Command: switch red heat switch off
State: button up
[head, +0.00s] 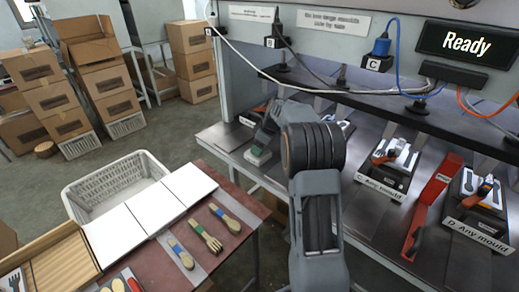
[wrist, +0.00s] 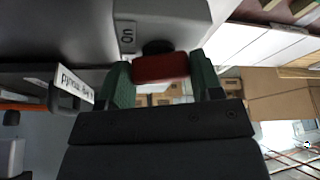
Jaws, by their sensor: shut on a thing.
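The red heat switch (wrist: 160,68) shows in the wrist view as a red block on a dark round stem, on the side of a grey housing (wrist: 175,22). An "On" label (wrist: 127,37) is beside it on the housing. My gripper (wrist: 162,80) has green finger pads on both sides of the red block and is shut on it. The switch is hidden there behind my arm.
The bench carries mould stations labelled C (head: 380,188) and D (head: 478,231), with a red bar (head: 430,212) between them. A "Ready" display (head: 467,43) hangs above. A table with wooden cutlery (head: 207,243) and a white basket (head: 112,182) stand left. Cardboard boxes are behind.

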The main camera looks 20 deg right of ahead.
jog(key=shift+n+g, duration=0.3)
jog(key=shift+n, duration=0.8)
jog(key=o, duration=0.9)
jog(key=v, duration=1.4)
jog(key=shift+w+d+f+p, duration=0.1)
jog(key=shift+d+f+p, duration=0.05)
jog(key=shift+d+p, duration=0.2)
